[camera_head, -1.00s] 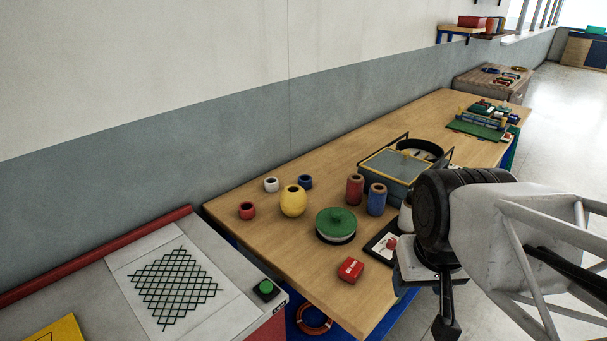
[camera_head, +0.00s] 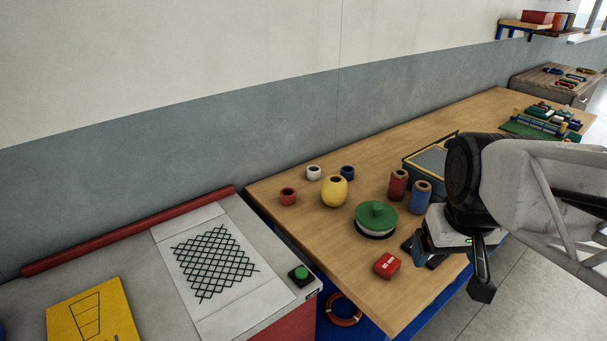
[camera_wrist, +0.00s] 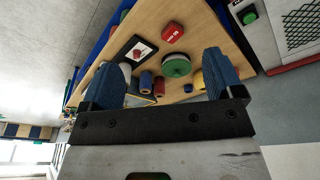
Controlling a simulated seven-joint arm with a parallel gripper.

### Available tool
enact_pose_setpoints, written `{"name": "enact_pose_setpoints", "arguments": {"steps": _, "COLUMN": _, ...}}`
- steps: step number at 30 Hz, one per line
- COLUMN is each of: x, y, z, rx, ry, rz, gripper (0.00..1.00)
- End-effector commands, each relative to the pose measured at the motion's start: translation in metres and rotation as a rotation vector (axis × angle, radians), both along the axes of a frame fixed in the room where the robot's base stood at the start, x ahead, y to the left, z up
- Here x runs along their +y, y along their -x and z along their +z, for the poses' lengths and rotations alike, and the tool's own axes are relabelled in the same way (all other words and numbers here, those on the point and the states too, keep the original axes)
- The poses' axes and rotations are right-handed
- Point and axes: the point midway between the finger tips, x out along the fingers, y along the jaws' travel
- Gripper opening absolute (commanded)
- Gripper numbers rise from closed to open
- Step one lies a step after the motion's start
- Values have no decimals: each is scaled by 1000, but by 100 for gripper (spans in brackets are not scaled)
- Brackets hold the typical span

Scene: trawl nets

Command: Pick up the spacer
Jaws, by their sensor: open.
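Three small hollow ring pieces, likely the spacers, stand at the back left of the wooden bench: a red ring (camera_head: 288,197), a white ring (camera_head: 314,173) and a blue ring (camera_head: 347,173). I cannot tell which one is meant. A dark-framed card with a small red picture (camera_wrist: 134,50) lies on the bench in the wrist view. My gripper (camera_wrist: 168,62) is open and empty, with blue finger pads. In the head view it is near the bench's right front edge, well to the right of the rings and apart from them. The rings are not clear in the wrist view.
A yellow rounded pot (camera_head: 334,192), red spool (camera_head: 397,186), blue spool (camera_head: 421,198), green-topped round container (camera_head: 376,217) and red box (camera_head: 387,265) stand between. A grey box (camera_head: 425,165) is partly hidden by my arm. The left front of the wooden bench (camera_head: 320,235) is clear.

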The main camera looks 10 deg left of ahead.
Motion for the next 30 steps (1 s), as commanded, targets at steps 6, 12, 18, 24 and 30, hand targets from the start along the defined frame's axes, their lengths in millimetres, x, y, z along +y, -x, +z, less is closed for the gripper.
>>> {"name": "enact_pose_setpoints", "arguments": {"steps": 6, "x": 18, "y": -55, "z": 9, "rx": 24, "ry": 23, "rz": 154, "gripper": 86}}
{"name": "enact_pose_setpoints", "arguments": {"steps": 12, "x": 39, "y": -104, "z": 12, "rx": 41, "ry": 44, "rz": 297, "gripper": 86}}
{"name": "enact_pose_setpoints", "arguments": {"steps": 18, "x": 63, "y": -154, "z": 9, "rx": 59, "ry": 63, "rz": 442, "gripper": 86}}
{"name": "enact_pose_setpoints", "arguments": {"steps": 24, "x": 90, "y": -202, "z": 0, "rx": 77, "ry": 80, "rz": 585, "gripper": 86}}
{"name": "enact_pose_setpoints", "arguments": {"steps": 30, "x": 122, "y": -249, "z": -12, "rx": 93, "ry": 97, "rz": 729, "gripper": 86}}
